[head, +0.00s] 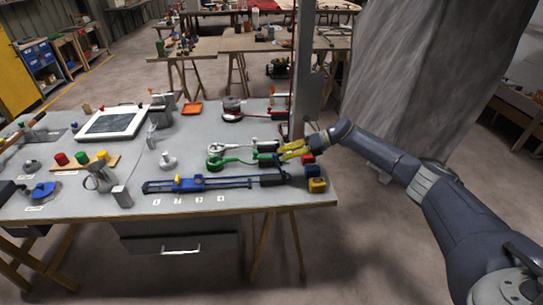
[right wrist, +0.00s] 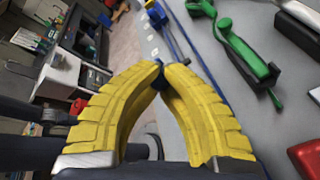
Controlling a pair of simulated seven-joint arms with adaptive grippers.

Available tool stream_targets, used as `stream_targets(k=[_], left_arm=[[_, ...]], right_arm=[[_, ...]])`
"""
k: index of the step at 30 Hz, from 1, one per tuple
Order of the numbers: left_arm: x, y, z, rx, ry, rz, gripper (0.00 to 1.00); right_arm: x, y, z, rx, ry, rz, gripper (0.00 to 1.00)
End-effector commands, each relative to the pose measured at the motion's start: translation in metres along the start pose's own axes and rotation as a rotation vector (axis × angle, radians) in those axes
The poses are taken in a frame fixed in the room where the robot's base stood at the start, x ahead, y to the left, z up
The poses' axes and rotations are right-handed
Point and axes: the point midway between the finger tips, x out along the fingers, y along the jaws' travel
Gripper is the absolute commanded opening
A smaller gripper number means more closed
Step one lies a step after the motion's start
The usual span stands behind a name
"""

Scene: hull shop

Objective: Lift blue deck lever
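A blue part (head: 45,190) that may be the deck lever lies at the table's left front. A long blue railed mechanism (head: 188,184) with a black right end lies along the front edge. I cannot tell from its shape which one is the deck lever. My right gripper (head: 287,152) has yellow fingers and is over the table's right end, by the green lever (head: 234,159). In the right wrist view its fingertips (right wrist: 166,67) come together, with a bit of blue between them; whether they grip it is unclear.
Red, blue and yellow blocks (head: 317,185) sit at the table's right front corner. A red lever (head: 235,116) lies farther back. A post (head: 303,70) rises behind my right gripper. A white-framed panel (head: 111,122) and coloured knobs (head: 81,158) are on the left.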

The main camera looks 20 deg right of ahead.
Motion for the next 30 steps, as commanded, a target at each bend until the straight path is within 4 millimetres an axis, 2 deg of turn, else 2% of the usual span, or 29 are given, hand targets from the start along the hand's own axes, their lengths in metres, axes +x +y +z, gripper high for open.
stream_targets(k=[3, 9, 23, 30], left_arm=[[0.000, 0.000, 0.000, 0.000, 0.000, 0.000, 0.44], [0.000, 0.000, 0.000, 0.000, 0.000, 0.000, 0.44], [0.000, -0.001, -0.001, 0.000, 0.001, -0.001, 0.44], [0.000, -0.001, -0.002, 0.000, 0.002, -0.001, 0.44]], right_arm=[[-0.012, -0.003, -0.004, 0.003, -0.006, -0.009, 0.00], [-0.022, -0.005, -0.007, 0.007, -0.010, -0.015, 0.00], [-0.024, -0.006, -0.009, 0.009, -0.009, -0.018, 0.00], [-0.023, -0.005, -0.009, 0.009, -0.009, -0.017, 0.29]])
